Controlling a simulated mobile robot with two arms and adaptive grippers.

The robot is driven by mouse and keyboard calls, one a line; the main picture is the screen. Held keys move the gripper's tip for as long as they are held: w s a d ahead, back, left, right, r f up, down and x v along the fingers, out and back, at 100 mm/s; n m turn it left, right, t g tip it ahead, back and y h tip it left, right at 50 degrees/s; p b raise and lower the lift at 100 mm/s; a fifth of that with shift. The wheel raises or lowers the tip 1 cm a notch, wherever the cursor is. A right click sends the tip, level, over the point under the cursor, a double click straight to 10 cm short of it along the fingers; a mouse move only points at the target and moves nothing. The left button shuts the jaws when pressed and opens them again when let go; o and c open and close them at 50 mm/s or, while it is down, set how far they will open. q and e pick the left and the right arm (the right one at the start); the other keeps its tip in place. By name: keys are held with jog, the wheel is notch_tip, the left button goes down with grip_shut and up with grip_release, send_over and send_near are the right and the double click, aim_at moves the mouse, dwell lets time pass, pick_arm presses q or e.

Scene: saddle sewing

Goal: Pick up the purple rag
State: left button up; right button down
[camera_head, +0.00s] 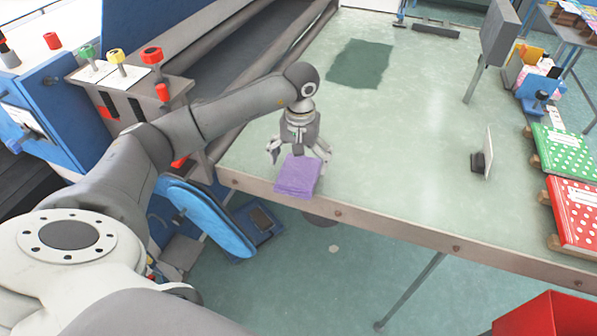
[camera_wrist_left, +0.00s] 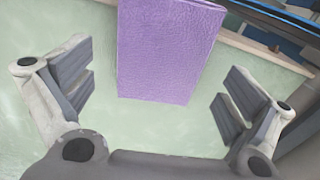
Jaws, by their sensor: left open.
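The purple rag (camera_head: 298,175) lies folded on the pale green table (camera_head: 420,150), at its near left edge. In the left wrist view the rag (camera_wrist_left: 168,50) shows as a flat purple rectangle ahead of the fingers. My left gripper (camera_head: 299,157) is above the table just behind the rag, pointing down. Its fingers are spread wide, also in the left wrist view (camera_wrist_left: 160,95), with nothing between the pads. Whether a finger touches the rag cannot be told. My right gripper is not in view.
A dark green cloth (camera_head: 360,63) lies farther back on the table. A small upright plate (camera_head: 487,152) stands at the right, near green (camera_head: 562,152) and red (camera_head: 575,208) dotted books. A blue machine (camera_head: 50,100) stands at the left. The table's middle is clear.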

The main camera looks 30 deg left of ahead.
aim_at(298, 171)
pick_arm(q)
notch_tip(298, 171, down, 4)
jog(key=shift+a+f+p, duration=0.1)
jog(key=shift+p, duration=1.15)
jog(key=shift+f, duration=0.25)
jog(key=c, duration=0.8)
